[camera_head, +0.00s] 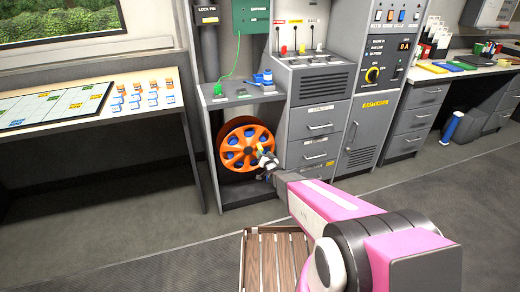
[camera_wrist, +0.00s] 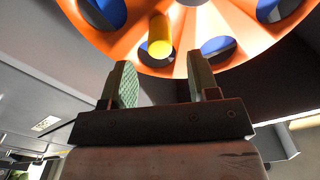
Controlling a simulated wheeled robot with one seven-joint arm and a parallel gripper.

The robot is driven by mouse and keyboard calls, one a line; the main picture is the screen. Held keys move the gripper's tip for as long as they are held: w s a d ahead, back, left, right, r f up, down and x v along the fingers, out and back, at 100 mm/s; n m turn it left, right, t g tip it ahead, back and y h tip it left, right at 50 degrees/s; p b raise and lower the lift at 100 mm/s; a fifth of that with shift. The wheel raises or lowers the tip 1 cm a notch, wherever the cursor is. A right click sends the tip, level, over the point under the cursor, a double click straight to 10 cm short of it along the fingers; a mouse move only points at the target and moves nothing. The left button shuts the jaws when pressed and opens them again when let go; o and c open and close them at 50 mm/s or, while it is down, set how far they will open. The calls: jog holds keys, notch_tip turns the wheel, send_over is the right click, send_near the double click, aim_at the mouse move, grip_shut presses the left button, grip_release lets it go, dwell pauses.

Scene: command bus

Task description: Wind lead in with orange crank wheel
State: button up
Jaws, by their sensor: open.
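The orange crank wheel (camera_head: 236,146) is upright in the open bay below the small grey counter. It has blue showing through its round holes. In the wrist view the wheel (camera_wrist: 100,40) fills the top, and its yellow handle (camera_wrist: 160,36) sticks out toward me. My gripper (camera_head: 264,156) is in front of the wheel's right half. In the wrist view my gripper (camera_wrist: 160,82) is open, its two fingers on either side below the yellow handle, with nothing between them. A green lead (camera_head: 233,68) hangs from the green wall box down to the counter above the wheel.
A bay wall (camera_head: 208,155) stands left of the wheel and grey drawers (camera_head: 314,150) stand right. A wooden slatted platform (camera_head: 275,262) is on the floor in front. A table (camera_head: 90,112) with a board and small blocks is at left. Floor at left is clear.

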aim_at(262, 150)
jog(key=x, duration=0.6)
jog(key=shift+w+a, duration=0.1)
jog(key=shift+w, duration=0.3)
grip_shut()
